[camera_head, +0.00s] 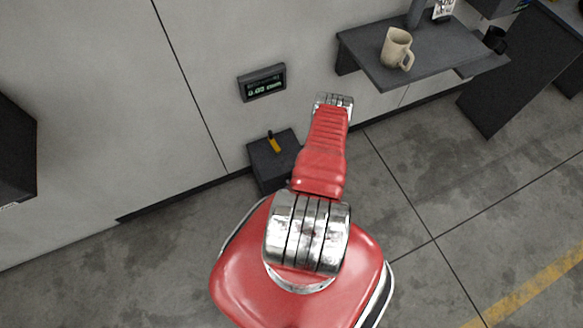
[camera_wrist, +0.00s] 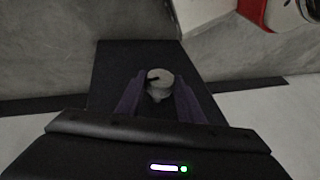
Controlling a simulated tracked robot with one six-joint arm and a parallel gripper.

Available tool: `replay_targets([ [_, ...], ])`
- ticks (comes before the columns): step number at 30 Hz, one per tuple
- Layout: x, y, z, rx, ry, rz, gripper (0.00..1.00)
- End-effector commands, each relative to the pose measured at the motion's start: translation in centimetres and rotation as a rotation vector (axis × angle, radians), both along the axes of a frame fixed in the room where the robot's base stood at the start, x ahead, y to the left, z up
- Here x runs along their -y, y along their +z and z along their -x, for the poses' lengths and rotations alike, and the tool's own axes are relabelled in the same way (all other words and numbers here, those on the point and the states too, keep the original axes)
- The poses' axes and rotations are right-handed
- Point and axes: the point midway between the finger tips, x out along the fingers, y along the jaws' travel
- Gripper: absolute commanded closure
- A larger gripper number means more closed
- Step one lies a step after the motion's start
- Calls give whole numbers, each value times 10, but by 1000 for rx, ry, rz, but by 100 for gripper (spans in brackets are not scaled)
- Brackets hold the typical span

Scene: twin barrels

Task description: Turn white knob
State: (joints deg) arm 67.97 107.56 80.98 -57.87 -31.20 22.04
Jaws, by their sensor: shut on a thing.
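The white knob (camera_wrist: 159,84) shows in the wrist view on the top of a dark box (camera_wrist: 110,75). It is round and pale, with a dark mark on its upper face. My gripper (camera_wrist: 158,97) has its two dark purple fingers on either side of the knob and is shut on it. In the head view my red arm hides the knob and the gripper. The dark box stands on the floor by the wall in the head view (camera_head: 262,160).
A yellow and black lever (camera_head: 273,143) stands on the box's top. A small display (camera_head: 262,83) is on the wall above. A grey shelf (camera_head: 440,55) with a beige mug (camera_head: 396,48) is at the upper right. Open floor (camera_head: 400,200) lies to the right.

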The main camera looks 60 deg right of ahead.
Motion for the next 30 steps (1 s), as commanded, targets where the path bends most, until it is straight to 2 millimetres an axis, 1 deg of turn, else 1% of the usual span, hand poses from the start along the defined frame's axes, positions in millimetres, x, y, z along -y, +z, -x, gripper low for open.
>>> replay_targets([
  [2,-2,-1,0,18,6,-24,88],
  [30,2,-2,2,176,4,-290,88],
])
